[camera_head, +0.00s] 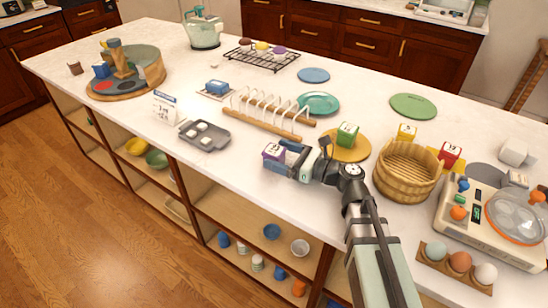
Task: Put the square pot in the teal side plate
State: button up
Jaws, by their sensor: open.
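The teal side plate (318,102) lies on the white counter just behind the wooden rack, and it looks empty. Part of the pot is hidden by the gripper.
A wooden rack with white prongs (262,125) stands between the purple pot and the plate. A grey tray (205,136) is at left.

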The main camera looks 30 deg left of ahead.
aim_at(266, 148)
jog(key=a, duration=0.4)
jog(key=shift+s+a, duration=0.15)
jog(key=shift+r, duration=0.1)
jog(key=c, duration=1.3)
jog(key=shift+o, duration=0.2)
notch_tip(266, 148, up, 18)
